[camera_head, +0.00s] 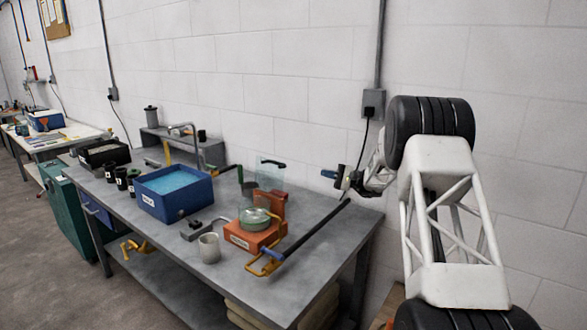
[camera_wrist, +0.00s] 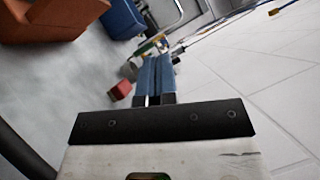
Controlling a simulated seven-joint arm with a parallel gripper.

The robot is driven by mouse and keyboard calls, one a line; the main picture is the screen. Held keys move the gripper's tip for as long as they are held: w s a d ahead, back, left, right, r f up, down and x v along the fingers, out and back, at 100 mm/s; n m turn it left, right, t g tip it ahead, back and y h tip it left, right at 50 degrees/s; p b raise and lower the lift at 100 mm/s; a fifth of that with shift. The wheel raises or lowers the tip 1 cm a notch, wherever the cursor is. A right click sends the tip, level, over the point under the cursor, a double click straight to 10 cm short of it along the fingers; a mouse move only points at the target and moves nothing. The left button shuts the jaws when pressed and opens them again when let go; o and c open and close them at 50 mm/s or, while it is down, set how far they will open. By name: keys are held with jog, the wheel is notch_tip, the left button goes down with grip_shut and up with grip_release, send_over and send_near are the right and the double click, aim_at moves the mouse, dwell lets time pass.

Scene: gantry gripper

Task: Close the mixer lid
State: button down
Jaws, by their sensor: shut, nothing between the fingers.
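The mixer has an orange base (camera_head: 246,239) near the front right of the grey bench, with a round green bowl (camera_head: 254,219) on top. Its clear lid (camera_head: 270,177) stands upright behind the bowl, open, with a dark handle along its top edge. My gripper (camera_head: 326,174) is right of the lid, at about the height of its top edge in the picture, and apart from it. Its blue fingers, also in the wrist view (camera_wrist: 155,76), are together with nothing between them. An orange body (camera_wrist: 40,16) at the wrist view's upper left looks like part of the mixer.
A long dark bar (camera_head: 315,228) slants along the mixer's right side. A grey cup (camera_head: 209,248) and a blue bin (camera_head: 172,195) stand to the left. A small red block (camera_wrist: 122,89) lies beside the fingers in the wrist view. The white wall (camera_head: 300,100) runs close behind.

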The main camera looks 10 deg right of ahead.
jog(key=shift+a, duration=0.15)
jog(key=a+r, duration=0.3)
jog(key=a, duration=0.9)
jog(key=shift+w+a+r, duration=0.2)
jog(key=shift+a, duration=0.05)
dwell(0.3)
jog(key=shift+r, duration=0.1)
jog(key=shift+s+a+r+n, duration=0.1)
jog(key=shift+s+a+n, duration=0.1)
jog(key=shift+n, duration=0.1)
